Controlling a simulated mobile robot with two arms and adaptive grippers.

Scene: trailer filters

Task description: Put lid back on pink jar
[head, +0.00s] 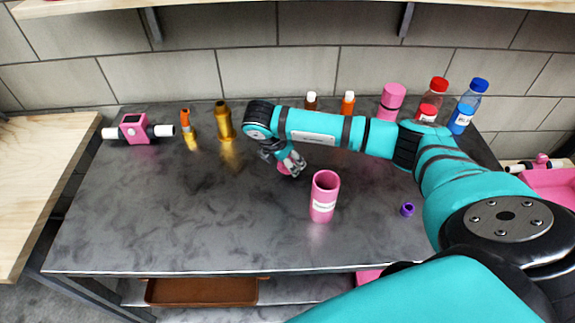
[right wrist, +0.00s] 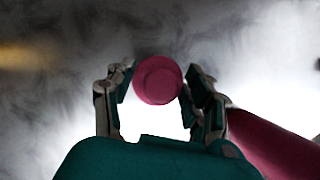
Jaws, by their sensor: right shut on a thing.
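The pink jar (head: 325,197) stands upright and open-topped on the dark metal table, with a white label on its front. My right gripper (head: 288,165) is just left of the jar and a little farther back. It is shut on the pink lid (head: 283,169), which is mostly hidden by the fingers in the head view. In the right wrist view the round lid (right wrist: 158,79) sits between the two fingers, and a pink side, likely the jar (right wrist: 270,148), shows at lower right. My left gripper is not in view.
A purple cap (head: 407,209) lies right of the jar. Along the back stand a closed pink container (head: 391,101), a red-capped bottle (head: 431,98), a blue-capped bottle (head: 467,106) and a gold bottle (head: 224,121). A pink device (head: 134,128) is at far left. The table's front left is clear.

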